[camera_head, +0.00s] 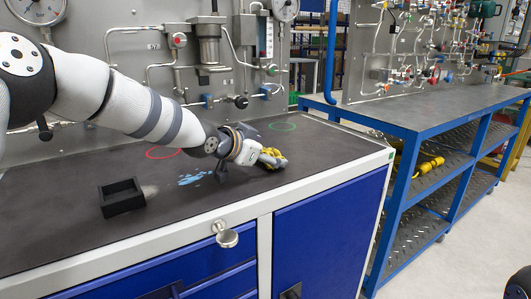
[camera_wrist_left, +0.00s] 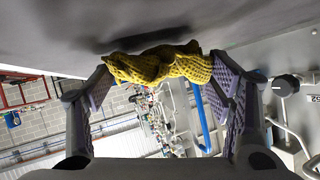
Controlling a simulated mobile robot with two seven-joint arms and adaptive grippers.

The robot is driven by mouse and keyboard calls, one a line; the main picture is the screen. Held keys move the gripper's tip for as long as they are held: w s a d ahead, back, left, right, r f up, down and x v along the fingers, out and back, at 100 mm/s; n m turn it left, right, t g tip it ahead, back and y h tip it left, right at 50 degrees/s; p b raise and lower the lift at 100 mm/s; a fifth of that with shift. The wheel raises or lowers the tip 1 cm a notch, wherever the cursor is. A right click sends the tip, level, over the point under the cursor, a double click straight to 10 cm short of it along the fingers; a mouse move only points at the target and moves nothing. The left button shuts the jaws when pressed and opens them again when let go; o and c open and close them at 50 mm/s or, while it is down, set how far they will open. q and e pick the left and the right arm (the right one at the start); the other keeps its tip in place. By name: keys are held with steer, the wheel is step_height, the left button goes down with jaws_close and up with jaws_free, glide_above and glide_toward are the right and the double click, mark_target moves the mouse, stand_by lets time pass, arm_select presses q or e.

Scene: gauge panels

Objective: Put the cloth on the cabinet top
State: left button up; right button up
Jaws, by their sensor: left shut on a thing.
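The yellow cloth (camera_head: 272,158) is crumpled and sits at the fingertips of my left gripper (camera_head: 258,156), low over the dark cabinet top (camera_head: 60,220). In the left wrist view the cloth (camera_wrist_left: 160,65) spans between the two fingers of my left gripper (camera_wrist_left: 163,80), which is shut on it. A grey surface with a dark shadow lies close to the cloth there. I cannot tell whether the cloth touches the top. My right gripper is not in view.
A panel with pipes and gauges (camera_head: 120,45) stands behind. The front right of the top is clear.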

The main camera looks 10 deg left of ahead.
arm_select(q)
steer(key=o, duration=0.7)
steer(key=shift+f, duration=0.15)
steer(key=shift+r, duration=0.3)
steer(key=p+v, duration=0.3)
steer(key=v, duration=0.8)
steer(key=shift+s+r, duration=0.2)
steer(key=shift+r, duration=0.05)
steer(key=shift+s+a+f, duration=0.1)
steer(key=shift+s+a, duration=0.05)
steer(key=shift+s, duration=0.15)
steer(key=shift+f, duration=0.1)
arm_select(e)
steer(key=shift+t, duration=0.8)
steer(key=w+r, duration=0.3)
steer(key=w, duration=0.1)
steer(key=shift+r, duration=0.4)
